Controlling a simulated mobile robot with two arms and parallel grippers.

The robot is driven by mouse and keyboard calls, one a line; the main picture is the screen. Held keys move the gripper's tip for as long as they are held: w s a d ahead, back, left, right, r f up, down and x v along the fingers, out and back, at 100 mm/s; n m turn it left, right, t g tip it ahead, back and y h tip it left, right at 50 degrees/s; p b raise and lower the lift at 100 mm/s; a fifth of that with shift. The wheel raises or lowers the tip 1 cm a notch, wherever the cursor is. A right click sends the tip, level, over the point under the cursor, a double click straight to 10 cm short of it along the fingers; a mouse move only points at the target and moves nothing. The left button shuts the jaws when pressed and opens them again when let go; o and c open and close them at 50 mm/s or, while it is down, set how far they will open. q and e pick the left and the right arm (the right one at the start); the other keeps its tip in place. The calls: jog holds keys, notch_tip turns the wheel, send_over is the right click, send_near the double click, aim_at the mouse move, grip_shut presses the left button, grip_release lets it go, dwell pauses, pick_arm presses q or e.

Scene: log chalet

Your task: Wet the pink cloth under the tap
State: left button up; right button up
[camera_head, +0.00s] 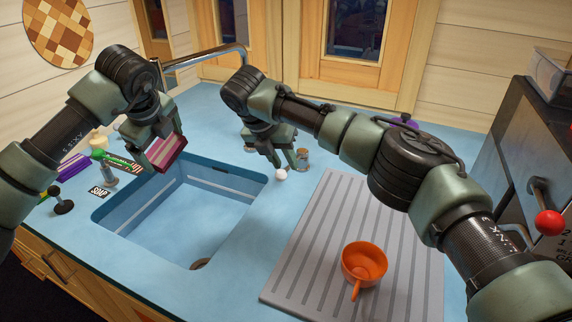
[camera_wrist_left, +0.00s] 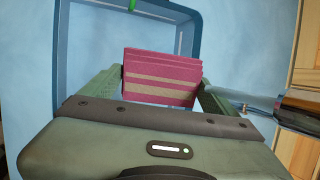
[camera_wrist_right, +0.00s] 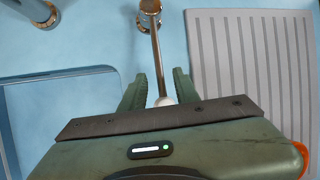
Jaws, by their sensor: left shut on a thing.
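The pink cloth (camera_head: 167,154), folded with pale stripes, is held above the sink's back left part. My left gripper (camera_head: 160,142) is shut on it; the cloth also shows between the fingers in the left wrist view (camera_wrist_left: 162,78). The chrome tap (camera_head: 205,55) arches at the back; its outlet is hidden near my left wrist. A thin tap lever (camera_wrist_right: 155,55) with a white knob (camera_head: 282,174) lies between the fingers of my right gripper (camera_wrist_right: 158,90). That gripper is open, with gaps beside the lever. The blue sink (camera_head: 235,188) looks empty.
A ribbed grey drainboard (camera_head: 285,270) at right holds an orange strainer-like bowl (camera_head: 362,262). A soap sign (camera_head: 98,191), green tube (camera_head: 118,160) and purple item (camera_head: 73,166) lie left of the sink.

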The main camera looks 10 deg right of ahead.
jog(key=shift+x, duration=0.95)
jog(key=shift+c, duration=0.3)
grip_shut()
dwell(0.5)
